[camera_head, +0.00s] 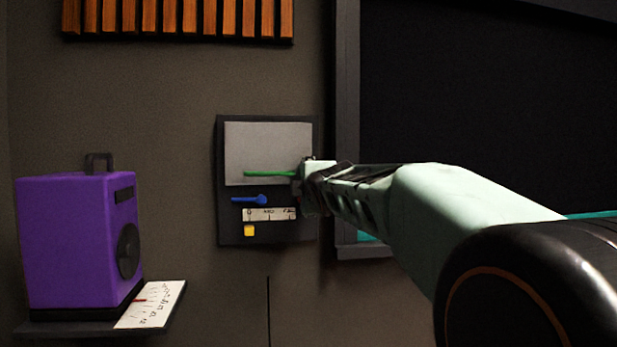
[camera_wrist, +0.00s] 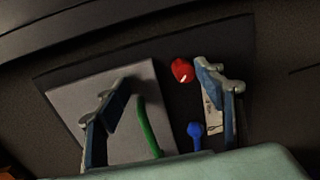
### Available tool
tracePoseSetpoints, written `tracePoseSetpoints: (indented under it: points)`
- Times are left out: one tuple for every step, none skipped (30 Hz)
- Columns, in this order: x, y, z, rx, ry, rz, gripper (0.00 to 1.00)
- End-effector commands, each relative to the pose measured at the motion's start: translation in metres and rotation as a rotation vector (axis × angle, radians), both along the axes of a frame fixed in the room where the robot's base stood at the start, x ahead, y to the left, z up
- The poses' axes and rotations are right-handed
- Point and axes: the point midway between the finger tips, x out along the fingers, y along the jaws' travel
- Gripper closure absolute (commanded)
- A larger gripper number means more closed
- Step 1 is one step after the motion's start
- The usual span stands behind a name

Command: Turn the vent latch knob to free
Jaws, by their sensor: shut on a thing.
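The red knob (camera_wrist: 182,70), with a white mark on it, shows at the panel's edge in the wrist view. It is the only round turning knob I see, and I cannot read whether it stands at free. In the head view my gripper (camera_head: 304,176) covers the panel's right side and hides the knob.
The wall panel (camera_head: 228,228) also bears a green bar (camera_head: 265,174) beside my gripper, a blue lever (camera_head: 250,199), a scale (camera_head: 269,214) and a yellow button (camera_head: 249,230). A purple box (camera_head: 70,240) stands on a shelf at left. A dark framed opening (camera_head: 480,100) is at right.

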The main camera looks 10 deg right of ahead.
Motion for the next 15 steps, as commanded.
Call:
tracePoseSetpoints:
  points:
    - [-0.01, 0.0, 0.034, -0.006, -0.058, 0.001, 0.57]
    - [-0.012, 0.0, 0.035, -0.006, -0.058, 0.002, 0.6]
    - [-0.015, 0.001, 0.035, -0.006, -0.058, 0.002, 0.64]
    - [-0.016, 0.001, 0.035, -0.006, -0.057, 0.003, 0.64]
    - [-0.018, 0.001, 0.034, -0.006, -0.055, 0.003, 0.64]
    - [-0.021, 0.002, 0.032, -0.005, -0.051, 0.004, 0.64]
    - [-0.023, 0.002, 0.031, -0.005, -0.05, 0.004, 0.64]
    - [-0.025, 0.002, 0.029, -0.005, -0.048, 0.004, 0.64]
    - [-0.027, 0.002, 0.029, -0.004, -0.048, 0.005, 0.64]
    - [-0.03, 0.003, 0.028, -0.004, -0.047, 0.005, 0.64]
    - [-0.032, 0.003, 0.028, -0.004, -0.047, 0.005, 0.64]
    - [-0.034, 0.003, 0.028, -0.004, -0.046, 0.006, 0.64]
    - [-0.036, 0.003, 0.027, -0.003, -0.045, 0.006, 0.64]
    - [-0.038, 0.004, 0.027, -0.003, -0.044, 0.006, 0.64]
    - [-0.041, 0.004, 0.027, -0.003, -0.045, 0.006, 0.64]
